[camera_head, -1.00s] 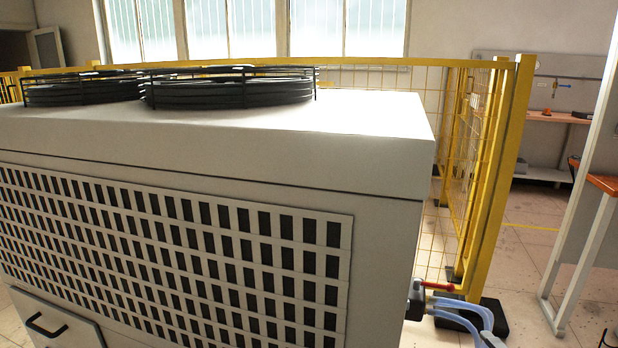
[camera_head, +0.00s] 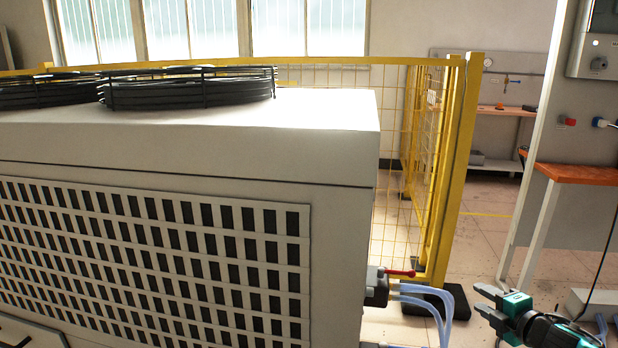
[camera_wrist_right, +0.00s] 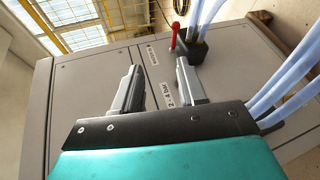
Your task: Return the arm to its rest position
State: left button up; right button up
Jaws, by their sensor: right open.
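My right gripper (camera_head: 484,300) shows at the lower right of the head view, teal and black with grey fingers. It is to the right of the large grey chiller cabinet (camera_head: 335,230), apart from it. In the right wrist view my right gripper (camera_wrist_right: 160,88) is open, with nothing between its two fingers. Beyond the fingers are the cabinet's side panel (camera_wrist_right: 85,80), a valve with a red handle (camera_wrist_right: 175,33) and blue hoses (camera_wrist_right: 285,85). My left gripper is in neither view.
The red-handled valve (camera_head: 398,273) and the blue hoses (camera_head: 425,293) stick out from the cabinet's side near my right gripper. A yellow mesh fence (camera_head: 458,165) stands behind. A table with an orange top (camera_head: 580,173) is at the right. Bare floor (camera_head: 490,230) lies between.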

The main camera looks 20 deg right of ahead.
jog(key=s+a+f+m+g+y, duration=0.1)
jog(key=s+a+f+m+g, duration=0.15)
jog(key=s+a, duration=0.45)
jog(key=s+a+f+m+g+y, duration=0.1)
jog(key=s+a+f+m, duration=0.2)
jog(key=a, duration=0.7)
jog(key=s+a+f+m+g+y, duration=0.1)
jog(key=s+a+f+g+y, duration=0.15)
jog(key=s+a, duration=0.5)
jog(key=w+a+m+t, duration=0.2)
jog(key=a+m, duration=0.6)
jog(key=a, duration=0.8)
pick_arm(q)
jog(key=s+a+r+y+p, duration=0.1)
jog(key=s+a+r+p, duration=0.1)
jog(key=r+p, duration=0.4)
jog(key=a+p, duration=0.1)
jog(key=p, duration=0.3)
jog(key=shift+p, duration=0.3)
pick_arm(e)
notch_tip(320, 180, up, 6)
jog(key=s+d, duration=0.1)
jog(key=d, duration=0.1)
jog(key=shift+s+h, duration=0.3)
jog(key=shift+h, duration=0.15)
jog(key=shift+d+m, duration=0.1)
jog(key=shift+m, duration=0.15)
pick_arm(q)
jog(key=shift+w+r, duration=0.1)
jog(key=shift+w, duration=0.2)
